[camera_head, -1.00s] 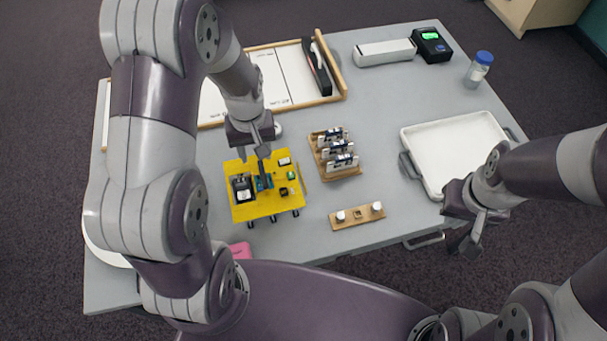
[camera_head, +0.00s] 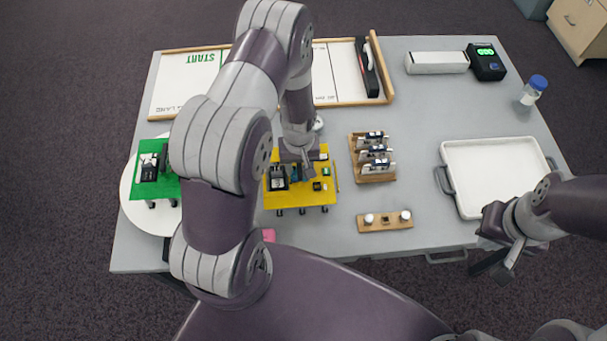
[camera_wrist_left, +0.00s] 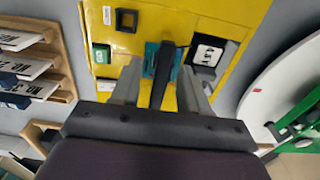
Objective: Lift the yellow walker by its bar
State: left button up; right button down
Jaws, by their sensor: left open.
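The yellow walker (camera_head: 296,198) stands on its legs on the grey table, with small modules on its flat top. My left gripper (camera_head: 307,171) points down over its middle and hides part of the top. In the left wrist view, the open fingers of my left gripper (camera_wrist_left: 158,88) stand on either side of a dark upright bar (camera_wrist_left: 162,72) on the yellow walker (camera_wrist_left: 225,12). I cannot tell whether the fingers touch the bar. My right gripper (camera_head: 508,256) hangs off the table's front right edge, apart from the walker; its jaw state is unclear.
A green walker (camera_head: 172,187) stands on a white round plate (camera_head: 130,206) at left. A wooden rack (camera_head: 387,177) and a wooden strip with knobs (camera_head: 376,226) lie right of the yellow walker. A white tray (camera_head: 485,165) is further right. A wood-framed board (camera_head: 190,72) lies behind.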

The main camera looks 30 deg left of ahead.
pick_arm(q)
jog(key=shift+s, duration=0.1)
grip_shut()
jog(key=shift+r, duration=0.1)
